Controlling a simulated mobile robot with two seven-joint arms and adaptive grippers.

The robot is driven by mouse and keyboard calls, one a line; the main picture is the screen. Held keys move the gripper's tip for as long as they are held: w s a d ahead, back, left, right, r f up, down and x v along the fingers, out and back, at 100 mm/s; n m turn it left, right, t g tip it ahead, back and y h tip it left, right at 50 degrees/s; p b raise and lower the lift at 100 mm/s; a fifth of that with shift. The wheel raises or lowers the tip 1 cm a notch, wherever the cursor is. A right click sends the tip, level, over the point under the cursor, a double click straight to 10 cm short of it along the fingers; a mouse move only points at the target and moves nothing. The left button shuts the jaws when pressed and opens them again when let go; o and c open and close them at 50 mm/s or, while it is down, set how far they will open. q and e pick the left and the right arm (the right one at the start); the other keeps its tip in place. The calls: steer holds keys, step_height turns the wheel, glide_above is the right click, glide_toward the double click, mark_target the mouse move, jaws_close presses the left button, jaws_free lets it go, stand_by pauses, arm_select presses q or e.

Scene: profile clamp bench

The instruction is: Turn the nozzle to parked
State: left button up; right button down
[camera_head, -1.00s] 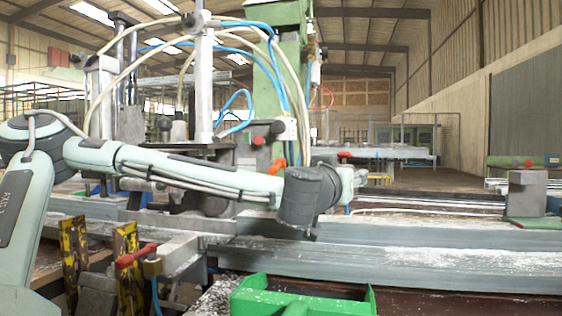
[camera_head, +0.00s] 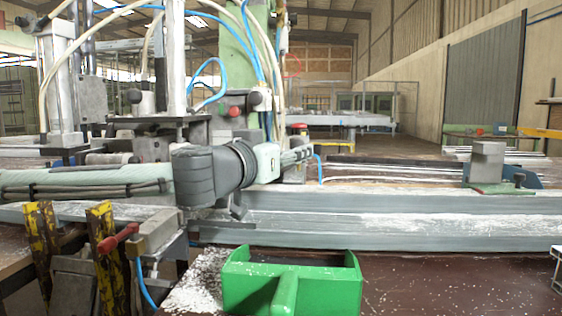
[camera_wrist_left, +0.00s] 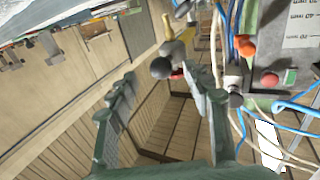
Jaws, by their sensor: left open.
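My left gripper (camera_head: 302,155) points right, away from the camera, low in front of the green machine column in the head view. In the left wrist view its two fingers (camera_wrist_left: 160,76) are spread with nothing between them. Just beyond the fingertips is a brass-yellow fitting (camera_wrist_left: 176,50) with a dark round knob (camera_wrist_left: 160,68) and a small red part. This may be the nozzle; I cannot tell for sure. In the head view a red-capped part (camera_head: 299,128) shows just behind the gripper, which partly hides what is below. My right gripper is not in view.
Long grey profiles (camera_head: 400,238) run across the bench. A green bin (camera_head: 245,290) stands in front. A red-handled clamp (camera_head: 118,238) and yellow-black posts are at the left. Blue and pale hoses hang around the machine column (camera_head: 237,55). A grey block (camera_head: 488,160) stands at the right.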

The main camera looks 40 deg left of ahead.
arm_select(q)
steer(key=shift+s+d+b, duration=0.2)
steer(key=shift+s+b, duration=0.35)
steer(key=shift+s, duration=0.65)
